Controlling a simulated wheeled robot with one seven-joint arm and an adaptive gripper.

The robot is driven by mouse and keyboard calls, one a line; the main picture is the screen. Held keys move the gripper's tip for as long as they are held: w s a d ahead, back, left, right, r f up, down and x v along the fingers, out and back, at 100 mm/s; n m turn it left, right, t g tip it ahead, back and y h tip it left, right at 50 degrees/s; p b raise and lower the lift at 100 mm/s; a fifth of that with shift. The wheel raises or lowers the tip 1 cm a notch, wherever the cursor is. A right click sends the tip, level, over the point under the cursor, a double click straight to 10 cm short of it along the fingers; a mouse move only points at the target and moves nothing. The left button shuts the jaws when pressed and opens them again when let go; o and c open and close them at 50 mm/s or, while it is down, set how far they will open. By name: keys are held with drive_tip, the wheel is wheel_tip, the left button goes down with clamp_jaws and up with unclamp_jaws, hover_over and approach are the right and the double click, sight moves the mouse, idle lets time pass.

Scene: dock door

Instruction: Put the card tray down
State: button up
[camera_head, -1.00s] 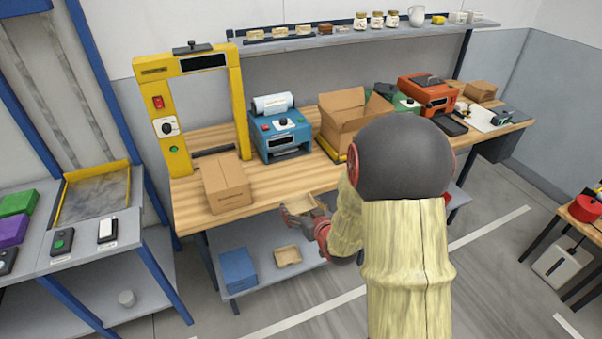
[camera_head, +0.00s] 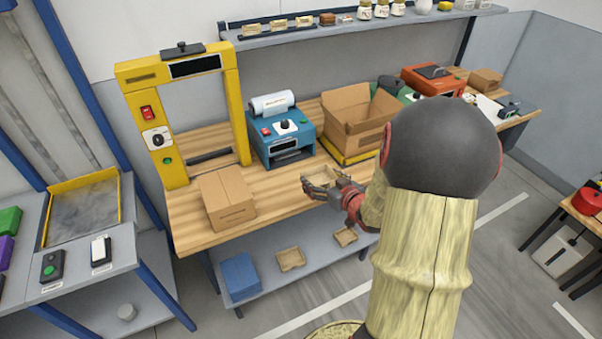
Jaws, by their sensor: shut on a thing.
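The card tray (camera_head: 318,178) is a small, shallow tan tray. My gripper (camera_head: 320,188) is shut on it, with its dark fingers at the tray's near side. Both appear over the front part of the wooden workbench (camera_head: 275,205), right of the closed carton. I cannot tell whether the tray touches the bench top. My fingers and wrist hide part of the tray.
A closed carton (camera_head: 227,198) stands left on the bench. A blue machine (camera_head: 284,132) and an open carton (camera_head: 352,125) stand behind. Bare wood lies between closed carton and tray. The lower shelf (camera_head: 268,275) holds a blue box (camera_head: 239,277) and similar trays (camera_head: 290,258).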

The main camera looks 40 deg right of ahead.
sight(317, 173)
drive_tip(key=x, duration=0.3)
drive_tip(key=d+b+x, duration=0.1)
drive_tip(key=x, duration=0.1)
drive_tip(key=b+x, duration=0.1)
drive_tip(key=x, duration=0.2)
drive_tip(key=shift+w+d+f, duration=0.1)
drive_tip(key=shift+d+f, duration=0.15)
drive_tip(key=shift+f, duration=0.1)
drive_tip(key=w+f, duration=0.1)
drive_tip(key=w+d+f+b, duration=0.1)
drive_tip(key=w+f, duration=0.1)
drive_tip(key=w+d+f+b, duration=0.1)
drive_tip(key=f, duration=0.1)
drive_tip(key=shift+w+d, duration=0.1)
drive_tip(key=shift+w, duration=0.2)
drive_tip(key=shift+w+d+f, duration=0.1)
drive_tip(key=shift+w+f, duration=0.15)
drive_tip(key=shift+f, duration=0.15)
drive_tip(key=shift+w+d+f+b, duration=0.15)
drive_tip(key=shift+f+b, duration=0.65)
drive_tip(key=shift+f, duration=0.8)
drive_tip(key=shift+f, duration=0.1)
drive_tip(key=shift+f, duration=0.15)
drive_tip(key=o, duration=1)
drive_tip(key=shift+o, duration=0.7)
